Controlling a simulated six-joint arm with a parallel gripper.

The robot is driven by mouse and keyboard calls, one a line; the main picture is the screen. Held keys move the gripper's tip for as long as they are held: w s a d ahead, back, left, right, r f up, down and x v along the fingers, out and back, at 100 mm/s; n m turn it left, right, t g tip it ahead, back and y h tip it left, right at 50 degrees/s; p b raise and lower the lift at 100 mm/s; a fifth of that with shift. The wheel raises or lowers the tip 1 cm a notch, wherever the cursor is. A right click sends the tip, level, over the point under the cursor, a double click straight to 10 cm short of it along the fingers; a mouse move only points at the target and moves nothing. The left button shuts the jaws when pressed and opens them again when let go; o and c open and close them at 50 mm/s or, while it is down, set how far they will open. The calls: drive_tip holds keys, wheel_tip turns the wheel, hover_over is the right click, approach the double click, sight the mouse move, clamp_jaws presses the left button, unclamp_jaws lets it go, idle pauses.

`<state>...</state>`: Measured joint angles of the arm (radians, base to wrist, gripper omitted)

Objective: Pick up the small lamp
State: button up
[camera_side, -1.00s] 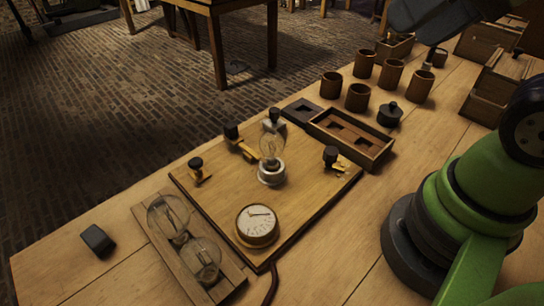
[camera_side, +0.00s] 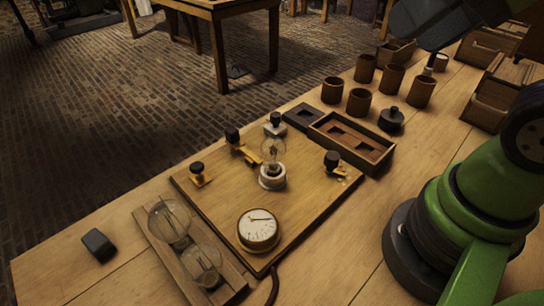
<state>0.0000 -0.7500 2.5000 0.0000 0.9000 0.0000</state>
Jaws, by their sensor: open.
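A clear glass lamp (camera_side: 273,150) stands upright in a white round socket (camera_side: 272,178) on the wooden board (camera_side: 225,205). Two more clear glass bulbs, one behind (camera_side: 169,220) and one in front (camera_side: 203,264), lie in a wooden rack (camera_side: 158,245) at the lower left. The bulb in the socket looks narrower than these two. My gripper (camera_side: 430,63) is only partly seen at the upper right, beyond the cups and well away from all the bulbs. Its fingertips are small and mostly hidden; nothing is visibly held.
A dial meter (camera_side: 258,229) and several black-knobbed brass terminals (camera_side: 332,161) stand on the board around the socket. A compartmented wooden tray (camera_side: 350,142), a lidded dark pot (camera_side: 391,119) and several brown cups (camera_side: 359,101) stand behind. A black block (camera_side: 98,244) lies at left.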

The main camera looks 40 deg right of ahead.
drive_tip(key=o, duration=0.5)
drive_tip(key=shift+c, duration=0.2)
